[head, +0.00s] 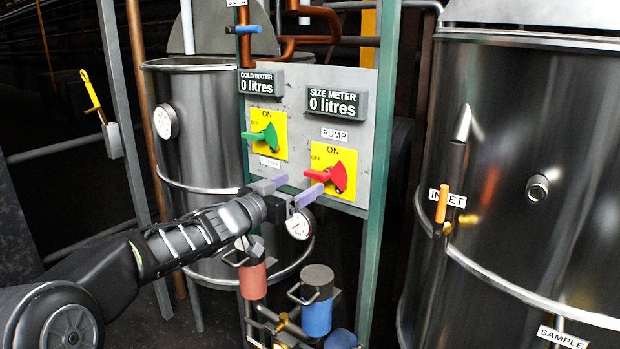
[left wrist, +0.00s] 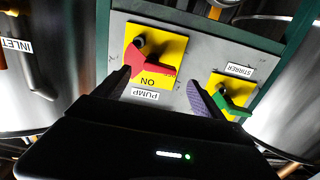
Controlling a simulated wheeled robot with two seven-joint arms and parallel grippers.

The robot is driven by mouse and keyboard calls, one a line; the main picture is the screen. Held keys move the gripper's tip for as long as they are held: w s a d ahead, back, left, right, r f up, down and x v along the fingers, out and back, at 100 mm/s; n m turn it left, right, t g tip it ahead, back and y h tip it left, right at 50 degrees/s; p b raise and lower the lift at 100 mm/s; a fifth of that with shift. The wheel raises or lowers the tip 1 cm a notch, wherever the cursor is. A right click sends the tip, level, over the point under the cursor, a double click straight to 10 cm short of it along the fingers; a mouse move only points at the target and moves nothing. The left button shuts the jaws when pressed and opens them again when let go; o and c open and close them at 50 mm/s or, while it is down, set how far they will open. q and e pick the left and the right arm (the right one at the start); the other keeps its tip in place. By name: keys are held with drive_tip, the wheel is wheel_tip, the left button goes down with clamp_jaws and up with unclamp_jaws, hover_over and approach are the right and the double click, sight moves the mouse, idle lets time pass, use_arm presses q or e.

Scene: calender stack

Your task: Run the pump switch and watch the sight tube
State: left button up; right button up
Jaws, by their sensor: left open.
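The pump switch (head: 335,176) is a red handle on a yellow plate, labelled PUMP, with ON at the top and OFF at the left. Its handle points left, toward OFF. My left gripper (head: 303,183) is open just in front of the panel, its fingertips close to the left end of the red handle. In the left wrist view, which is upside down, the red handle (left wrist: 150,68) shows between the two open fingers (left wrist: 158,79). I cannot tell whether they touch it. I cannot make out a sight tube. My right gripper is not in view.
A green stirrer switch (head: 264,137) sits left of the pump switch. The cold water display (head: 262,82) and size meter (head: 337,102) both read 0 litres. Steel tanks stand behind and at right (head: 520,170). Red and blue cylinders (head: 317,318) and a gauge (head: 299,224) are below the panel.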

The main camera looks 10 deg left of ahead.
sight(314, 177)
use_arm(q)
drive_tip(key=x, duration=0.5)
drive_tip(key=shift+w+d+p, duration=0.1)
drive_tip(key=shift+w+p, duration=0.15)
drive_tip(key=shift+p, duration=0.15)
drive_tip(key=c, duration=1.4)
drive_tip(key=shift+o, duration=0.2)
